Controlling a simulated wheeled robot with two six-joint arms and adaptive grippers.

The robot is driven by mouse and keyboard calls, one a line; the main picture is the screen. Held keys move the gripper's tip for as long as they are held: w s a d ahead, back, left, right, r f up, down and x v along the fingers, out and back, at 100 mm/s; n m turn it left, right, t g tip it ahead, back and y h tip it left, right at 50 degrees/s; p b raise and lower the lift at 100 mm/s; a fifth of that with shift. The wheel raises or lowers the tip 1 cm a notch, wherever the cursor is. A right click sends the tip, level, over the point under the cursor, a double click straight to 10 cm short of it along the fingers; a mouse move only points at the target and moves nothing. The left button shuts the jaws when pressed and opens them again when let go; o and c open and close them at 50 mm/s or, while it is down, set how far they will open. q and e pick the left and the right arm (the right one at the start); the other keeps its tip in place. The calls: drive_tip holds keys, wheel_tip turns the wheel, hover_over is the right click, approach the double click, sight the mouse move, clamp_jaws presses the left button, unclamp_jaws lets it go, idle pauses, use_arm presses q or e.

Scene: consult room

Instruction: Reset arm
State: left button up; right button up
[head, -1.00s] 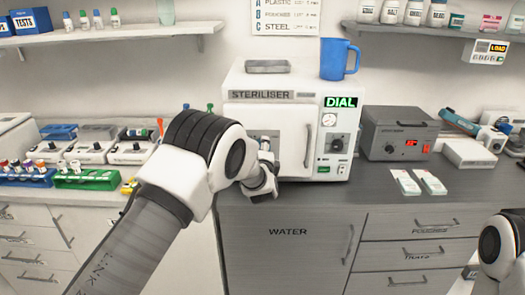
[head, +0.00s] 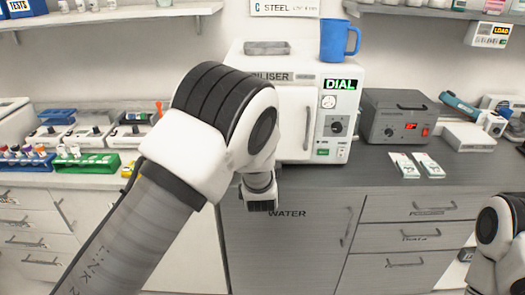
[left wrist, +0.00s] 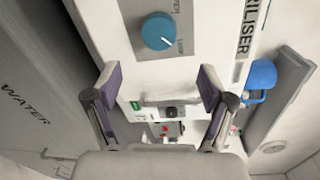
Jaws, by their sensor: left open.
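My left arm crosses the front of the white steriliser (head: 293,122), hiding part of its face. My left gripper (head: 260,196) hangs in front of the counter edge, above the WATER cabinet door. In the left wrist view the gripper (left wrist: 157,82) has its two fingers spread with nothing between them. Beyond them are the steriliser's front and a round blue knob (left wrist: 158,31) on a grey panel. Only links of my right arm show at the lower right edge of the head view; its gripper is out of sight.
A grey box (head: 397,117), two white packets (head: 416,166) and coloured racks (head: 84,164) are on the counter. The space before the right-hand drawers (head: 425,238) is largely clear.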

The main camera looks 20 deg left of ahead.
use_arm(q)
drive_tip(key=shift+v, duration=1.1)
drive_tip(key=s+a+f+g, duration=0.3)
drive_tip(key=s+f, duration=0.2)
drive_tip(key=f, duration=0.5)
drive_tip(key=s+a+f+g, duration=0.2)
drive_tip(key=s+a+f, duration=0.2)
drive_tip(key=f, duration=0.6)
drive_tip(key=s+a+f+n+g+h, duration=0.2)
drive_tip(key=s+f+n+g, duration=0.15)
drive_tip(key=s+f, duration=0.75)
drive_tip(key=s+d+f+n+g+h, duration=0.1)
drive_tip(key=s+n+g, duration=0.3)
drive_tip(key=s+n, duration=0.3)
drive_tip(key=s+d+f+n+g+h, duration=0.1)
drive_tip(key=s+n+g, duration=0.3)
drive_tip(key=s, duration=1.3)
drive_tip(key=d+n+h, duration=0.1)
drive_tip(key=n, duration=0.2)
drive_tip(key=shift+s+d+f, duration=0.2)
drive_tip(key=shift+d+f, duration=0.15)
drive_tip(key=shift+f, duration=0.05)
